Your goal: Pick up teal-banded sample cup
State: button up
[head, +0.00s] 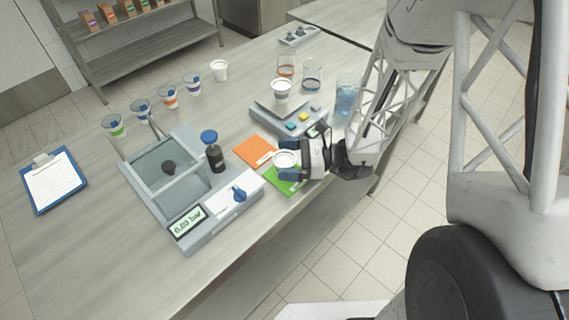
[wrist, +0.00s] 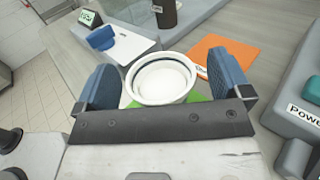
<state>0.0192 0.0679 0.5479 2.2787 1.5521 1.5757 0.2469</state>
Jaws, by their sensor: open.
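A white cup (head: 285,158) stands on the green card (head: 289,184), between the fingers of my gripper (head: 290,161). In the wrist view the same cup (wrist: 162,80) shows from above, with a dark bluish band near its rim; I cannot tell for sure that it is teal. My gripper (wrist: 165,75) is open, with one blue finger on each side of the cup and a visible gap to each. The cup looks upright and empty. Its lower part is mostly hidden.
An orange card (head: 254,151) lies beside the green one. A grey machine with a display (head: 187,222) and a dark bottle (head: 213,155) are to the left. A scale (head: 270,122) bearing another white cup (head: 281,91) stands behind. Several banded clear cups (head: 168,97) line the back left.

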aim_at(284, 158)
jog(key=shift+a, duration=0.3)
jog(key=shift+c, duration=0.4)
jog(key=c, duration=0.9)
jog(key=shift+r, duration=0.2)
jog(key=shift+c, duration=0.2)
jog(key=shift+r, duration=1.75)
jog(key=s+d, duration=0.2)
jog(key=s, duration=0.5)
jog(key=s+d+r, duration=0.1)
jog(key=s+d, duration=0.2)
jog(key=s, duration=0.5)
jog(key=shift+d, duration=0.25)
